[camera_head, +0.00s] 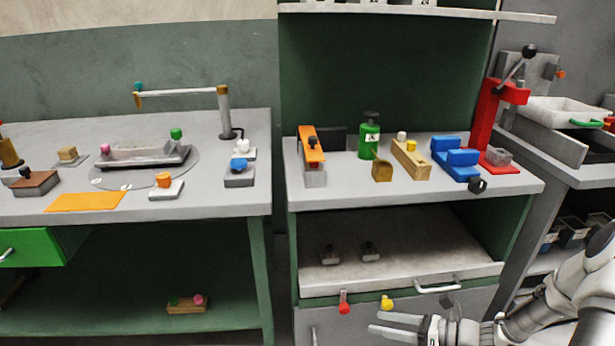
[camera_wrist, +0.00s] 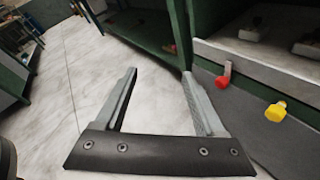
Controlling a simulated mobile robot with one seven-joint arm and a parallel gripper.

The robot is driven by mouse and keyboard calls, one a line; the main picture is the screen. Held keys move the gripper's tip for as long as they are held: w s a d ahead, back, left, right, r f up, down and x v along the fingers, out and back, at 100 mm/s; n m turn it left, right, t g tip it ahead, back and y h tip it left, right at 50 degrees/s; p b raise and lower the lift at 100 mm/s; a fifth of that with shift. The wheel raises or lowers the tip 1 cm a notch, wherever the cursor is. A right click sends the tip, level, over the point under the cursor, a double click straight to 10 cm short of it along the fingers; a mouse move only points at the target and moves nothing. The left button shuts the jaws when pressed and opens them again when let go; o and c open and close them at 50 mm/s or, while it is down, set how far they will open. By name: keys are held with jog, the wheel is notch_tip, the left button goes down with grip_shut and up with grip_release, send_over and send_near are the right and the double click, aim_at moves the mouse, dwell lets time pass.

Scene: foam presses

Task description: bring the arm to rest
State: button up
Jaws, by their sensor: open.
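My gripper (camera_head: 383,325) shows at the bottom of the head view, low in front of the right-hand bench. My arm reaches in from the lower right. In the wrist view my gripper (camera_wrist: 158,80) has its two fingers spread apart with nothing between them. Beyond the fingers I see grey floor (camera_wrist: 85,60) and the edge of a green bench. The fingers appear clear of the bench front.
A red knob (camera_head: 344,302) and a yellow knob (camera_head: 387,302) stick out below the shelf, close to my gripper. A drawer handle (camera_head: 437,287) is nearby. A red press (camera_head: 487,115) and a blue vise (camera_head: 457,158) stand on the bench above.

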jog(key=s+a+r+n+h, duration=0.1)
jog(key=s+r+n+h, duration=0.4)
jog(key=r+n, duration=0.45)
jog(key=s+a+r+n+g+h+b, duration=0.15)
jog(key=s+r+n+h, duration=0.25)
jog(key=s+r+n, duration=0.5)
jog(key=s+a+r+n+t+h+p, duration=0.15)
jog(key=s+r+n+h, duration=0.3)
jog(key=r+n, duration=0.55)
notch_tip(320, 180, up, 23)
jog(key=g+p, duration=0.1)
jog(key=p, duration=2)
jog(key=shift+s+f+m, duration=0.2)
jog(key=shift+s+m, duration=0.1)
jog(key=shift+m, duration=0.15)
